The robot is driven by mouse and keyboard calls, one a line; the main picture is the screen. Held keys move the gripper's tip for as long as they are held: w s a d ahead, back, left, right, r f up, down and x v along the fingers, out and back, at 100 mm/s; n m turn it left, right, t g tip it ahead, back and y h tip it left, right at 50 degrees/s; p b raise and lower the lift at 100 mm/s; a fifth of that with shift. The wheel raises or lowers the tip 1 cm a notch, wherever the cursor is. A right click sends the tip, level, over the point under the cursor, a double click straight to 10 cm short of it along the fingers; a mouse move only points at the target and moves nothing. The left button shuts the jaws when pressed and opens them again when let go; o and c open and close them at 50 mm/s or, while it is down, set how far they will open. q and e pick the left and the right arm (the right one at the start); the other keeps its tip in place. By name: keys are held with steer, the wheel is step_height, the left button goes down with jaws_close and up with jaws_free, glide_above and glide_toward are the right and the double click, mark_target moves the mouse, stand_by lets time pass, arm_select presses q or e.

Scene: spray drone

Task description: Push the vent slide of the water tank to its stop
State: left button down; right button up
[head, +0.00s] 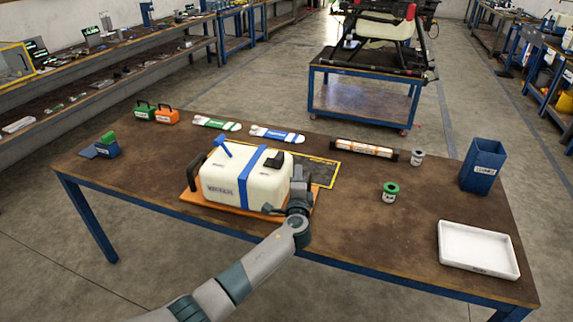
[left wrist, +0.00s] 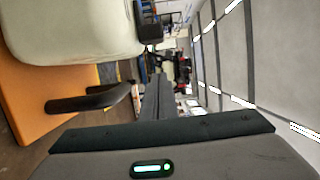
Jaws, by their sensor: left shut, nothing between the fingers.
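The water tank (head: 222,188) is a cream box with a blue strap, standing on an orange base (head: 236,211) on the table. A blue lever-like part (head: 222,148) and a black block (head: 273,162) sit on its top. I cannot tell for sure which part is the vent slide. My left gripper (head: 299,180) is at the tank's right end, its fingers shut and empty. In the left wrist view the shut fingers (left wrist: 158,95) point past the tank (left wrist: 70,30), with a black handle (left wrist: 92,102) beside them. A black part (left wrist: 150,34) shows at the tank's edge.
The table (head: 345,215) also holds a blue bin (head: 482,167), a white tray (head: 478,250), a green-topped spool (head: 390,192), a grey spool (head: 417,157) and an orange-labelled tube (head: 364,150). Small cases and packets lie at the back left. The drone (head: 380,35) stands on a cart behind.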

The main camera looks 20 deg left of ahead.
mark_target(267, 169)
arm_select(q)
steer(key=shift+w+a+p, duration=0.4)
steer(key=shift+w+a, duration=0.05)
steer(key=shift+a, duration=0.35)
steer(key=shift+w+a+p, duration=0.45)
steer(key=shift+w+a, duration=0.05)
steer(key=shift+a, duration=0.3)
steer(key=shift+w+a+p, duration=0.4)
steer(key=shift+w+a, duration=0.05)
steer(key=shift+a, duration=0.35)
steer(key=shift+a+f, duration=0.1)
steer(key=shift+a, duration=0.25)
steer(key=a+b, duration=0.2)
steer(key=a, duration=0.3)
steer(key=shift+s+a, duration=0.1)
steer(key=shift+a, duration=0.45)
